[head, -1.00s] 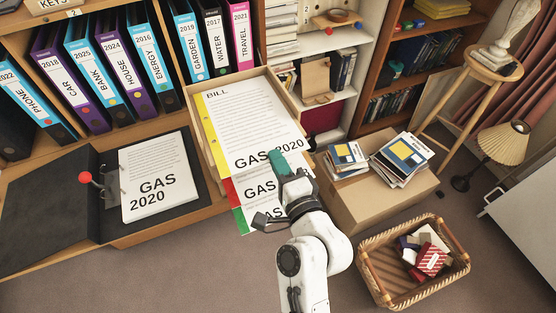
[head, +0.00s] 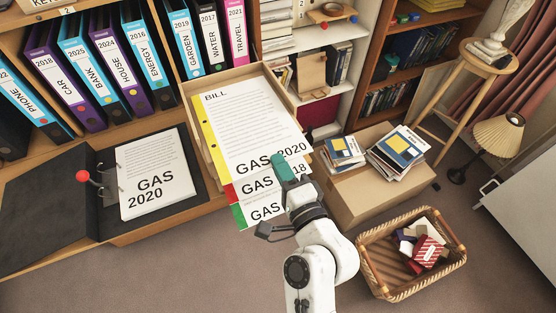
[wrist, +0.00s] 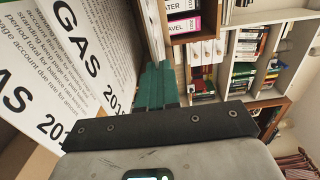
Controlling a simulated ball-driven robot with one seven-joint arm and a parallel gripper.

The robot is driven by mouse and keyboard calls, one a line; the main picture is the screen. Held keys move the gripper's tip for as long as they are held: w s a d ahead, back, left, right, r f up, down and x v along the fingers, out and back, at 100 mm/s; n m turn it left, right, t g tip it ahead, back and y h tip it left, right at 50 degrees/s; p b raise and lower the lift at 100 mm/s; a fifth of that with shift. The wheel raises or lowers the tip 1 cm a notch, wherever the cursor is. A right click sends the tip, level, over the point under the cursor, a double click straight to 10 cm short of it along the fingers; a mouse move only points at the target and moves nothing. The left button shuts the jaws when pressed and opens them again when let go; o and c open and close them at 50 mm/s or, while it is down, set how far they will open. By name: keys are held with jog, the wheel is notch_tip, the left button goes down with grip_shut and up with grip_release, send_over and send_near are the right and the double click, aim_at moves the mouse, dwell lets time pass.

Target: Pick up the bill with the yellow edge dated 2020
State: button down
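The bill with the yellow left edge (head: 244,121), marked GAS 2020, lies on top in the wooden tray (head: 192,103). Below its lower edge show a red-edged bill (head: 257,184) marked GAS, its year ending in 18, and a green-edged bill (head: 265,212) with its year hidden. My gripper (head: 280,162), with teal fingertips, is over the lower right of these bills and covers part of their print.
An open black binder (head: 45,205) with a GAS 2020 page (head: 155,165) lies left of the tray. A cardboard box (head: 350,200) with books stands at right, above a wicker basket (head: 366,262). Labelled binders (head: 115,75) stand on the shelf behind.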

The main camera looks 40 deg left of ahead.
jog(key=r+b+v, duration=0.1)
jog(key=b+v, duration=0.3)
jog(key=v, duration=1.8)
jog(key=shift+s+d, duration=0.2)
jog(key=shift+d, duration=0.05)
dwell(2.7)
